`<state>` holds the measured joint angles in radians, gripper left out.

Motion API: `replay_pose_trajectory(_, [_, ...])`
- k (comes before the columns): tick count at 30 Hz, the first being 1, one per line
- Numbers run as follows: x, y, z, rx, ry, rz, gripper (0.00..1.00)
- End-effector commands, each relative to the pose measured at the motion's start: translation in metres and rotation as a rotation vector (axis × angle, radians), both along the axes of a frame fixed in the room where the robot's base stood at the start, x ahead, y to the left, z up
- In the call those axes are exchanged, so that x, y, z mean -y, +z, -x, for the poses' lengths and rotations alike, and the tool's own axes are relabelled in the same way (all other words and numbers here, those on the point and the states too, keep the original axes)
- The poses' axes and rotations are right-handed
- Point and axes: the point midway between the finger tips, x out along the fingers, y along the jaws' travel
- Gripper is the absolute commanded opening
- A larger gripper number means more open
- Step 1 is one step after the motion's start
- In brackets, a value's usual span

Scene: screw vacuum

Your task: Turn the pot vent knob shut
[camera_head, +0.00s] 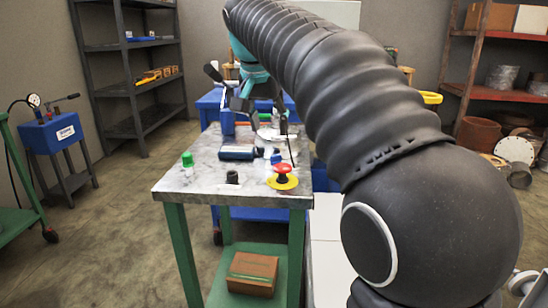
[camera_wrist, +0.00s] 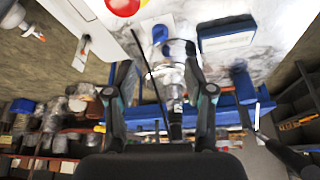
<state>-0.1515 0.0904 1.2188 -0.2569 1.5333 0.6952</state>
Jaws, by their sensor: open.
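My gripper (camera_wrist: 158,75) is open, its two dark fingers apart and empty, pointing down over the bench in the wrist view. Between and beyond the fingertips is a pale, shiny round body (camera_wrist: 177,52), perhaps the pot. In the head view a silvery round top (camera_head: 272,134) shows at the bench's far side, below my gripper (camera_head: 255,108). A small blue part (camera_wrist: 160,33) sits beside it; it also shows in the head view (camera_head: 276,157). I cannot tell which part is the vent knob or how it is turned. My arm covers much of the head view's right side.
The marble-topped bench (camera_head: 205,180) carries a dark blue cylinder (camera_head: 238,152), a green-capped bottle (camera_head: 187,160), a small black part (camera_head: 232,177) and a red button on a yellow base (camera_head: 283,180). A thin black rod or hose (camera_wrist: 150,65) runs between my fingers. The bench's near left corner is clear.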

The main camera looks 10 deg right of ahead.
Motion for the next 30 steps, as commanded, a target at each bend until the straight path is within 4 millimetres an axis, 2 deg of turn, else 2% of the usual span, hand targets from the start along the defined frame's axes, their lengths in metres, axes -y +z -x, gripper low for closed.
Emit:
replay_pose_trajectory(1, [0.002, -0.012, -0.003, -0.003, -0.001, 0.0, 0.53])
replay_pose_trajectory(6, [0.009, -0.041, -0.013, -0.003, 0.0, 0.001, 0.53])
replay_pose_trajectory(15, [0.018, -0.082, -0.027, -0.002, 0.001, -0.001, 0.53])
replay_pose_trajectory(21, [0.021, -0.092, -0.032, 0.0, 0.001, 0.0, 0.53])
replay_pose_trajectory(29, [0.021, -0.093, -0.032, 0.0, 0.001, 0.0, 0.53])
replay_pose_trajectory(30, [0.021, -0.093, -0.032, 0.0, 0.001, 0.0, 0.51])
